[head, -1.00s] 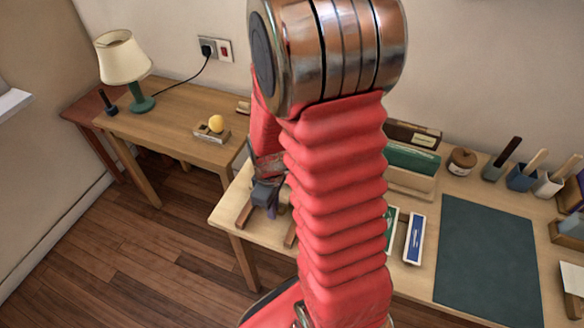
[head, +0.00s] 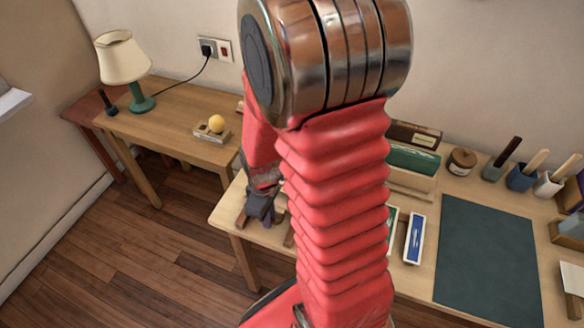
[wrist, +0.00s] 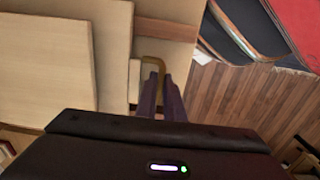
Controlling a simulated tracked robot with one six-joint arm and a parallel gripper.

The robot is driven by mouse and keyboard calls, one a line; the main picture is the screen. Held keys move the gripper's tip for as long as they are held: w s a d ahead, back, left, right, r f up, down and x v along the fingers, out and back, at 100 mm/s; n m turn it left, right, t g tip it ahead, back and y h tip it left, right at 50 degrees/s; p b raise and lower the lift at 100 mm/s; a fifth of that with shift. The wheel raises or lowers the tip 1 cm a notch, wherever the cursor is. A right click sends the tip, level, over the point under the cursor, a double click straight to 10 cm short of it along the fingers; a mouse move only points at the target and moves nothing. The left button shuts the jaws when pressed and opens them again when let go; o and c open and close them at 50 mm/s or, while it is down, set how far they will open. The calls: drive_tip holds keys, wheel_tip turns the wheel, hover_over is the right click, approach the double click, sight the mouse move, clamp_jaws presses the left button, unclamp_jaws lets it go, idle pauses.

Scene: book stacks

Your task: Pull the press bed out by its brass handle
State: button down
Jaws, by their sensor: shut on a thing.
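In the wrist view the brass handle (wrist: 153,62) is a curved loop at the edge of pale wooden boards. My gripper (wrist: 158,82) has its two dark purple fingers close together at the handle's near end, shut on it. Pale boards (wrist: 45,70), a small pale block and a brown strip lie left of and behind the handle; which of them is the press bed I cannot tell. In the head view my gripper (head: 264,217) is low over the left end of the pale worktable (head: 226,212), beside short brown wooden pieces. My arm hides much of the press there.
A side table (head: 170,110) at the back left carries a lamp (head: 124,60) and a yellow ball on a block. A dark mat (head: 488,255), boxes (head: 414,240) and pots stand on the worktable's right part. Bare wooden floor (head: 130,255) lies left of the worktable.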

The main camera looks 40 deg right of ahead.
drive_tip(key=shift+s+a, duration=0.45)
drive_tip(key=shift+a, duration=0.3)
drive_tip(key=shift+s+a, duration=0.4)
drive_tip(key=shift+a, duration=0.4)
drive_tip(key=shift+s+a, duration=0.45)
drive_tip(key=shift+a, duration=0.3)
drive_tip(key=c, duration=2)
unclamp_jaws()
drive_tip(key=shift+c, duration=0.2)
wheel_tip(320, 180, up, 8)
